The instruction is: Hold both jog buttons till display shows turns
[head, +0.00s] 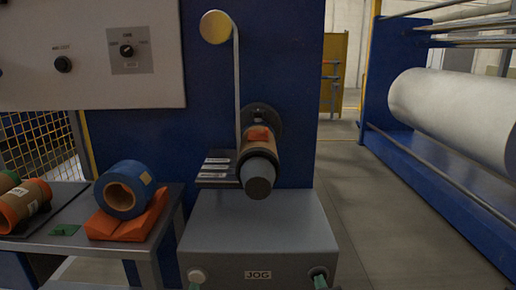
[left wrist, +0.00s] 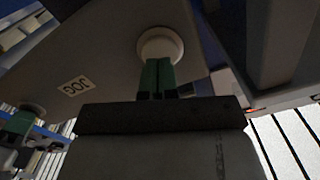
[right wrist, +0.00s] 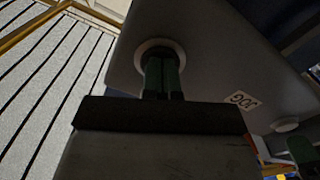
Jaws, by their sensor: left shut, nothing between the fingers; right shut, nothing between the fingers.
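The grey JOG box (head: 258,232) stands at the bottom centre of the head view. Its left jog button (head: 197,274) is pale and round; it also shows in the left wrist view (left wrist: 160,45). My left gripper (head: 194,286) is shut and empty, its green fingertips at the lower part of that button's face. The right jog button (right wrist: 160,49) shows as a pale ring in the right wrist view. My right gripper (right wrist: 162,66) is shut and empty, its tips over that button's face. Whether either button is pressed in cannot be told. No readable display is in view.
Above the box, a brown core (head: 262,149) sits on a spindle, with a pale strip running up to a yellow roller (head: 215,27). A side table at left holds a blue roll (head: 123,190) on an orange cradle (head: 128,221). A large white roll (head: 455,108) stands at right.

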